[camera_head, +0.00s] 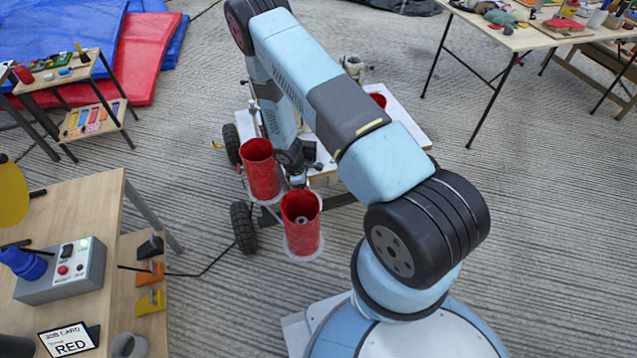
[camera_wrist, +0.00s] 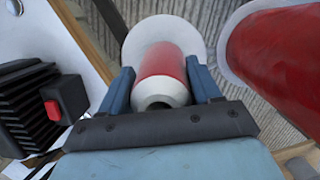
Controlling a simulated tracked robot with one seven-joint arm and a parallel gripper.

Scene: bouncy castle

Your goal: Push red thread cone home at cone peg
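In the wrist view a red thread cone (camera_wrist: 163,63) with a grey-white near end lies between the two blue fingers of my gripper (camera_wrist: 162,72). The fingers stand on either side of it, close against it; contact is not clear. A white disc (camera_wrist: 166,30) shows at the cone's far end. The peg itself is hidden. A larger-looking red cone (camera_wrist: 280,55) with its own pale disc stands to the right, apart from the fingers. In the head view two red cones (camera_head: 261,168) (camera_head: 301,222) stand on pale discs, and the arm largely hides my gripper.
A wheeled cart with a white top (camera_head: 408,120) stands behind the cones, with another red piece (camera_head: 378,99) partly behind my arm. A black finned box with a red button (camera_wrist: 52,110) is left of the gripper. A wooden bench (camera_head: 95,215) stands at the left.

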